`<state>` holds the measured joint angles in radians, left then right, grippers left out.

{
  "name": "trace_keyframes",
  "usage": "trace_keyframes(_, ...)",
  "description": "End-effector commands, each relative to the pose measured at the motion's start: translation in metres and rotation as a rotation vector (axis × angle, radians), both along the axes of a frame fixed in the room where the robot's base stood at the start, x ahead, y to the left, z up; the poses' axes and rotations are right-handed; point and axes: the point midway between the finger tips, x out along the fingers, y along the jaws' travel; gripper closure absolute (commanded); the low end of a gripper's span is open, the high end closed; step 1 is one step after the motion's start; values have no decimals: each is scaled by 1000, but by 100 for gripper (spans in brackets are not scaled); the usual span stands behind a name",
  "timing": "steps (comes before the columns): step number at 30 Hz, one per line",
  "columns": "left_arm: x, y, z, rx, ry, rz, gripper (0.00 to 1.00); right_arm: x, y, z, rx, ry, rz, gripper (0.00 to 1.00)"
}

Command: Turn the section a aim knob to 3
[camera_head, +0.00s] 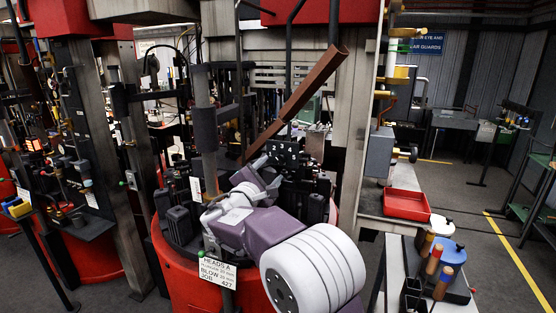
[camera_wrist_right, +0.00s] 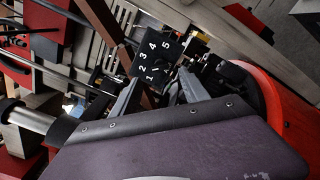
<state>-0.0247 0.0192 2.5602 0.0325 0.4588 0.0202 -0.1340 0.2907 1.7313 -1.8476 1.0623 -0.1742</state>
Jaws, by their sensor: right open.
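A black dial plate with white numbers 1 to 5 (camera_wrist_right: 156,52) shows tilted in the right wrist view, just beyond my fingertips. In the head view the dark plate (camera_head: 284,152) stands upright among the black fittings of the red-based machine; its numbers are too small to read there. The aim knob itself is dark and hard to make out below the numbers, and its setting cannot be told. My right gripper (camera_wrist_right: 160,78) is open, its two grey fingers spread on either side of the plate's lower part. It also shows in the head view (camera_head: 268,164). My left gripper is out of view.
A brown slanted bar (camera_head: 305,95) runs down just behind the plate. A white sign reading HEADS A (camera_head: 217,272) hangs at the red base's front. A red tray (camera_head: 405,204) and several pots stand on benches at the right.

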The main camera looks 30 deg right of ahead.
Motion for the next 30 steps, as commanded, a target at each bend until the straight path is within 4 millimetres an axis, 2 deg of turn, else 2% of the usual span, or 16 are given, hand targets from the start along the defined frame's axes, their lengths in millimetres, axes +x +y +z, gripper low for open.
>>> trace_keyframes(1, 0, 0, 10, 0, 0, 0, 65, 7, -10, 5, -1, 3, -5, 47)
trace_keyframes(9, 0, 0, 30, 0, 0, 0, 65, 39, -46, 3, 1, 2, -2, 47)
trace_keyframes(20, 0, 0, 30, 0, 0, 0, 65, 45, -53, 0, 3, 1, 0, 47)
trace_keyframes(24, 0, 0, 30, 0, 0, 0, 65, 45, -53, 0, 2, 2, 0, 86)
trace_keyframes(26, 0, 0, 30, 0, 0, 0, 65, 45, -53, 0, 2, 2, 0, 100)
trace_keyframes(30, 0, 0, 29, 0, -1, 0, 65, 45, -53, -1, 4, -1, -1, 100)
